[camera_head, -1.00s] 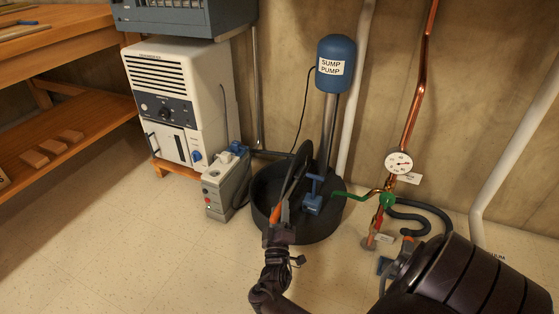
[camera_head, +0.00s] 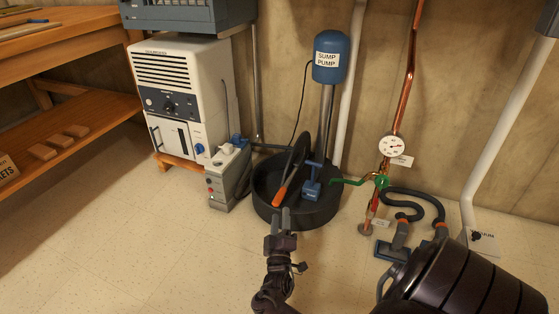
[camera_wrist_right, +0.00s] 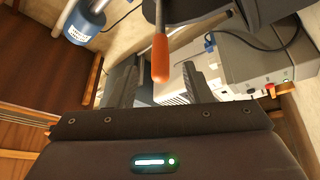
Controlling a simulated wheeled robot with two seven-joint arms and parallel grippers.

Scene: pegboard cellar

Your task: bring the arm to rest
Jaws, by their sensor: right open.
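My right gripper (camera_head: 284,217) is open and empty, in front of the black sump basin in the head view. In the right wrist view its two fingers (camera_wrist_right: 158,88) stand apart. A dark tool with an orange handle (camera_head: 281,194) leans in the basin (camera_head: 262,203). Its handle (camera_wrist_right: 161,58) shows beyond and between the fingers in the wrist view. In the head view the fingertips are just below the handle's end and look apart from it. My right arm (camera_head: 272,290) reaches up from the bottom edge. My left gripper is not in view.
A blue sump pump (camera_head: 331,58) rises from the basin. A grey box (camera_head: 229,176) and a white dehumidifier (camera_head: 182,95) stand left. Copper pipe (camera_head: 406,80) with a gauge (camera_head: 392,146), and a dark hose (camera_head: 424,203), are right. The left floor is clear.

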